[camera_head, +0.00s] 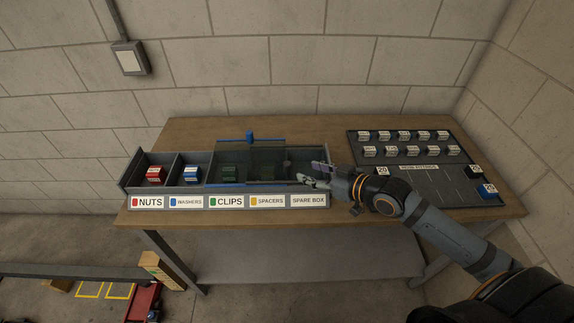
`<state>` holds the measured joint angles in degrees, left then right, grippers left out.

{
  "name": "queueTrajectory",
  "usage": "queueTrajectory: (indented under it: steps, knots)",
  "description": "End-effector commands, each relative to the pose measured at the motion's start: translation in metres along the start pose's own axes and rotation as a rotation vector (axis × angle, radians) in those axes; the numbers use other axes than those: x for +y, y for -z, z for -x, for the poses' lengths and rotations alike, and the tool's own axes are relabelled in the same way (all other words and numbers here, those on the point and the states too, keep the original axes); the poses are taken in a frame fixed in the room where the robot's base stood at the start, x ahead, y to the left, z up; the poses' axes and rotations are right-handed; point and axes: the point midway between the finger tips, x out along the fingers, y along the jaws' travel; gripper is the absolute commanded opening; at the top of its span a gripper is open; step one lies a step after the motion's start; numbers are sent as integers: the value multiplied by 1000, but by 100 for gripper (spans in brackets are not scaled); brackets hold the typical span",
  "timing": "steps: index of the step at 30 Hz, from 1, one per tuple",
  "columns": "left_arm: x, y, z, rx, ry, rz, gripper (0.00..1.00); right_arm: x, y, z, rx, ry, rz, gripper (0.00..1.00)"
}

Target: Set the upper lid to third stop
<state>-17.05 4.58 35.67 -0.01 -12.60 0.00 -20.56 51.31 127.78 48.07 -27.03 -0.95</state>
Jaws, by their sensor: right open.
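A long grey compartment box (126,181) stands on the table. A see-through, dark-tinted lid (245,160) with blue edging lies over its middle, roughly over the clips and spacers compartments. A blue knob (250,136) stands up at the lid's far edge. I cannot tell whether a second lid lies under it. The nuts and washers compartments at the left are uncovered. My right gripper (318,177) is open at the box's right end, near its front wall, with its fingers pointing left. I cannot tell whether it touches the box. My left gripper is out of view.
Labels from NUTS to SPARE BOX run along the box front (229,202). Red packs (155,175) and blue-marked packs (192,173) lie in the left compartments. A dark tray (460,202) with several small labelled blocks is at the right. The wooden table (205,132) is bare behind the box.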

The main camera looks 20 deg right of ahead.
Motion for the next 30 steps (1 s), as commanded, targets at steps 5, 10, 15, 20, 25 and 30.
queueTrajectory:
  steps: [5,10,15,20,25,30]
  knots:
    - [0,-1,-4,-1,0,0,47,2,-1,-5,5,-6,-3,47]
    - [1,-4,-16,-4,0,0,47,2,-3,-23,7,-8,-9,47]
    - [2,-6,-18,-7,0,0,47,2,0,-44,5,-7,-9,47]
    - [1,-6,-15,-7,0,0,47,1,1,-68,3,-4,-8,47]
    - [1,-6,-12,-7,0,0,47,1,1,-92,1,-3,-6,47]
    - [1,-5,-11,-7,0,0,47,0,0,-104,-1,-2,-2,47]
